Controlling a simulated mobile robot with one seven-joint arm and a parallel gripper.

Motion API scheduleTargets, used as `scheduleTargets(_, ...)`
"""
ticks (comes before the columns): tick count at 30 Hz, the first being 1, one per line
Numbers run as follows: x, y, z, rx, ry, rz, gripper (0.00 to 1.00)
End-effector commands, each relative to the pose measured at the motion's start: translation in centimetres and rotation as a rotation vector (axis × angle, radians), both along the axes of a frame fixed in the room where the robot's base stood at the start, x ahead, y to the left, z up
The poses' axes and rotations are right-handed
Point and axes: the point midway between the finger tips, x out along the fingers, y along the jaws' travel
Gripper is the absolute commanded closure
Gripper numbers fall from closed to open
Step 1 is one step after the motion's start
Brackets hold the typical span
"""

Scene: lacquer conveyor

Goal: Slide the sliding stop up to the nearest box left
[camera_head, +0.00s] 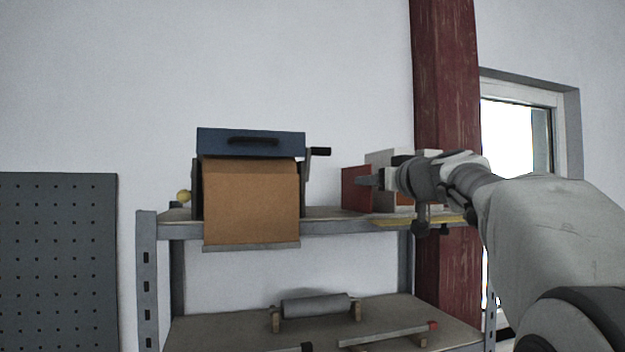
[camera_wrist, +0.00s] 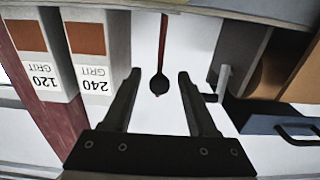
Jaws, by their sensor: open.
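The sliding stop (camera_head: 355,188) is a thin dark red plate standing on the upper shelf. In the wrist view the stop (camera_wrist: 164,40) shows edge-on with a round black knob (camera_wrist: 159,84). White boxes marked 240 GRIT (camera_wrist: 93,45) and 120 GRIT (camera_wrist: 35,60) stand beside it, upside down in the wrist view. The 240 box is nearer the stop, with a gap between. My gripper (camera_wrist: 158,77) is open, with the knob between its fingers in the picture; contact cannot be told. In the head view my gripper (camera_head: 372,180) overlaps the stop and partly hides the boxes (camera_head: 383,157).
A blue-topped paper dispenser (camera_head: 250,143) with a crank and hanging brown sheet stands left of the stop; its blue part (camera_wrist: 270,120) shows at right in the wrist view. A dark red post (camera_head: 445,80) rises behind the boxes. The lower shelf (camera_head: 215,335) holds a grey roller (camera_head: 315,305).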

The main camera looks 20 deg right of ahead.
Motion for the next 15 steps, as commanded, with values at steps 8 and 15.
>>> scheduleTargets(8, 0.05, -0.10, -0.03, 0.000, 0.000, -0.001, 0.42)
scheduleTargets(15, 0.05, -0.09, -0.03, 0.001, 0.000, -0.001, 0.63)
